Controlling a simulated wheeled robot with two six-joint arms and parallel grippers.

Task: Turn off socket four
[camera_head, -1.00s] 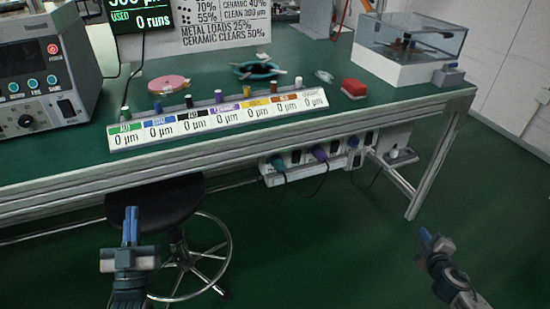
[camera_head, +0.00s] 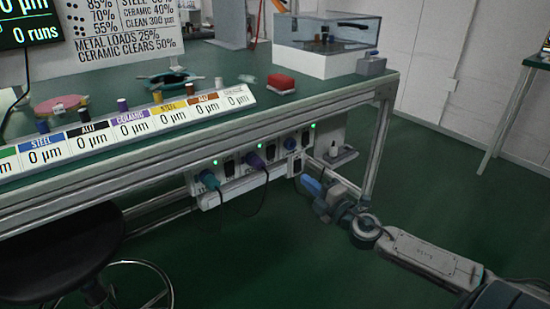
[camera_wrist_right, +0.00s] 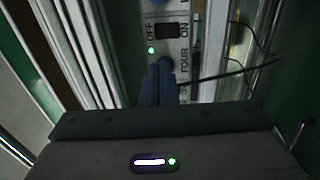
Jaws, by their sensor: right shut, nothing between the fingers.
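A white socket strip (camera_head: 240,182) hangs under the bench's front edge, with black rocker switches, lit green lamps and plugs. My right gripper (camera_head: 311,185) is shut and empty, just in front of and below the strip's right end. In the right wrist view, the gripper (camera_wrist_right: 157,88) points at a panel marked FOUR, with a black rocker switch (camera_wrist_right: 167,31) between OFF and ON labels. A green lamp (camera_wrist_right: 151,50) is lit beside it. The fingertips appear below the switch; whether they touch the panel cannot be told. My left gripper is out of view.
A bench leg (camera_head: 378,150) stands right of the gripper. A black stool (camera_head: 60,250) is at lower left. The floor in front is clear.

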